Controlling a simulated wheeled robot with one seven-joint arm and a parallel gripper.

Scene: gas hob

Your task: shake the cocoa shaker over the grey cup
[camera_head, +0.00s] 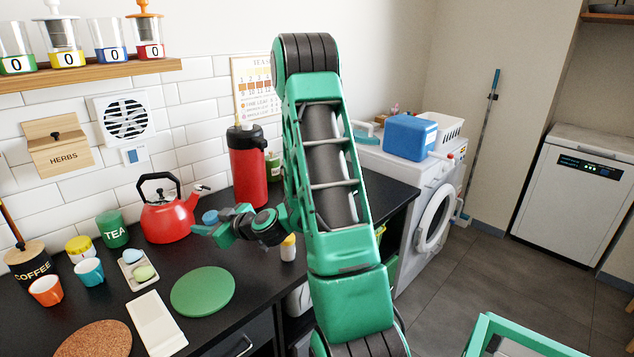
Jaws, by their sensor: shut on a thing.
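My gripper (219,224) reaches left over the counter, beyond the red kettle's right side in the picture. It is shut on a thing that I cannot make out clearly. A small blue thing (210,217) shows by the fingertips; I cannot tell whether it is held or stands behind them. A small white jar with a yellow-orange top (288,247) shows below my wrist; I cannot tell whether it is the cocoa shaker. I see no grey cup; my arm hides part of the counter.
A red kettle (168,215) and a red flask (247,170) stand near the wall. The counter also bears a green disc (202,291), a white board (156,325), a cork mat (95,341), an orange cup (46,291), a teal cup (89,271) and a yellow-lidded jar (79,248).

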